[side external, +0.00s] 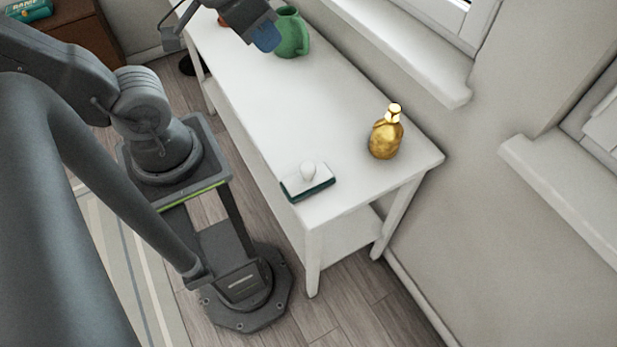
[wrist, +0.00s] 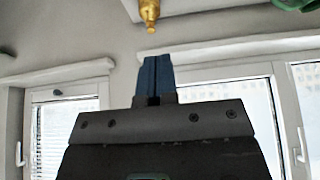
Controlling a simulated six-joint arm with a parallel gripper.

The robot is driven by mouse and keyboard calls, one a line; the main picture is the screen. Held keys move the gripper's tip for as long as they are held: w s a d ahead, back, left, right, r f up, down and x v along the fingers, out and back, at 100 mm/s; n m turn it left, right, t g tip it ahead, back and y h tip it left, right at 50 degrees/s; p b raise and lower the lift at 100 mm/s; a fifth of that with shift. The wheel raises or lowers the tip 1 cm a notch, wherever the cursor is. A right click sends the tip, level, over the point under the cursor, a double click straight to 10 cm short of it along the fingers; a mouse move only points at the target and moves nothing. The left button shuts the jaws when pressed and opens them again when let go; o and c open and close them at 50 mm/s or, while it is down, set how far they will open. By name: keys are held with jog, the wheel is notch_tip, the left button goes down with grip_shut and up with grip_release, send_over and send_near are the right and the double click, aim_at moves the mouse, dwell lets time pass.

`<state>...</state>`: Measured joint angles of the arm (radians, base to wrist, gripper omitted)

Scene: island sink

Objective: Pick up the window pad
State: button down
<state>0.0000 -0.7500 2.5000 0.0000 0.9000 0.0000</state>
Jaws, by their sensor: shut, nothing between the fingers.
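The window pad (side external: 308,184) is a flat white block with a dark green underside and a round white knob on top. It lies on the white table (side external: 270,110) near the front corner in the side external view. My gripper (side external: 266,40) is at the far end of the table, beside the green jug, well away from the pad. Its blue fingers are together and empty, and they also show in the wrist view (wrist: 156,62). The pad is not visible in the wrist view.
A gold bottle (side external: 386,134) stands on the table right of the pad; it also shows in the wrist view (wrist: 149,14). A green jug (side external: 291,34) stands beside my gripper. The tabletop between jug and pad is clear. A wall with window sills (side external: 420,50) runs along the back.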

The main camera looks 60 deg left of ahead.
jog(key=c, duration=1.9)
grip_release()
jog(key=o, duration=1.3)
jog(key=m+g, duration=0.6)
jog(key=m, duration=0.9)
send_over(308, 166)
notch_tip(308, 166, down, 16)
jog(key=r, duration=0.1)
jog(key=f, duration=0.9)
jog(key=shift+s+d, duration=0.2)
jog(key=shift+s, duration=0.05)
jog(key=shift+w+a+f, duration=0.1)
jog(key=shift+w+f, duration=0.05)
jog(key=shift+f, duration=1.2)
jog(key=shift+w+a+f, duration=0.1)
jog(key=shift+f, duration=1.25)
